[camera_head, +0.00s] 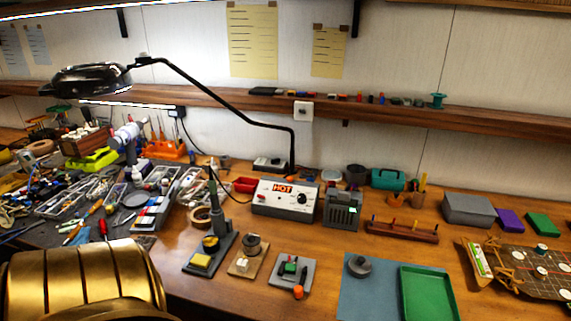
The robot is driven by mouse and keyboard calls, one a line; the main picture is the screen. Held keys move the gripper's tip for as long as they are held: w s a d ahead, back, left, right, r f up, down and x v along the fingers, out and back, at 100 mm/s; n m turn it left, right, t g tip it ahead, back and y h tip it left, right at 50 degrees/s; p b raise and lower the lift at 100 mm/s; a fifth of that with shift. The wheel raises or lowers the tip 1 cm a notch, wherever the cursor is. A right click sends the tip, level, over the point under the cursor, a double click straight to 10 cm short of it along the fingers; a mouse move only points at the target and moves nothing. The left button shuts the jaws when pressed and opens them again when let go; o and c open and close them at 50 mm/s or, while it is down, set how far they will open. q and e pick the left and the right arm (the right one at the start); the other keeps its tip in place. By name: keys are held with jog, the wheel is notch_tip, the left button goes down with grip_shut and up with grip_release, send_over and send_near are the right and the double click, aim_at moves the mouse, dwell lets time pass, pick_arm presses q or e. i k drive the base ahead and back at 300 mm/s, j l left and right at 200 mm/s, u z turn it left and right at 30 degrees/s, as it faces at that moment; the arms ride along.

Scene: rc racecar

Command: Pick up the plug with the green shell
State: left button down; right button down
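A small green piece (290,267), possibly the plug with the green shell, sits in a dark holder on a light grey block (283,278) near the front middle of the bench. It is too small to tell its exact shape. A small orange piece (298,291) stands at the block's front right. Neither of my grippers shows. A gold rounded part at the lower left seems to be mine.
A soldering stand (209,255) and a wooden block with a spool (243,266) stand left of the grey block. A blue mat with a green tray (429,295) lies right. A station marked HOT (285,198) and a lamp stand behind. The left is cluttered.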

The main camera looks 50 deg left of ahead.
aim_at(290, 269)
jog(key=u, duration=1.6)
jog(key=l+z, duration=0.1)
jog(key=l, duration=0.2)
